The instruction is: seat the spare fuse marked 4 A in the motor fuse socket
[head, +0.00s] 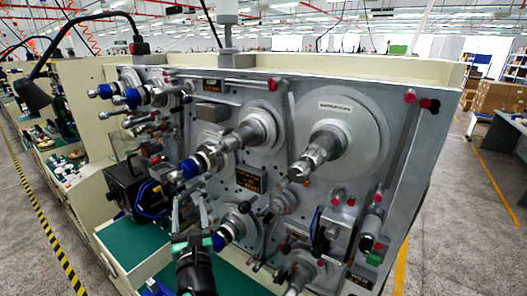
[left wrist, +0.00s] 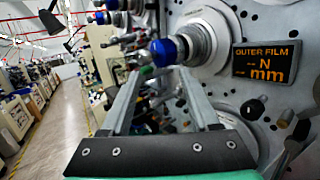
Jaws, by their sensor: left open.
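My left gripper (head: 188,200) stands in front of the lower left part of the grey machine panel, its fingers pointing up and toward it. It is open, and nothing shows between its two fingers in the left wrist view (left wrist: 155,85). I cannot make out a fuse marked 4 A or a motor fuse socket in either view; they are too small to tell or hidden. My right gripper is not in view.
The grey panel (head: 380,95) carries several protruding spindles, including one with a blue collar (head: 190,168) near my left gripper. A black "OUTER FILM" display (left wrist: 266,62) is on the panel. A green worktop (head: 140,243) lies below left. A black lamp (head: 32,95) hangs at far left.

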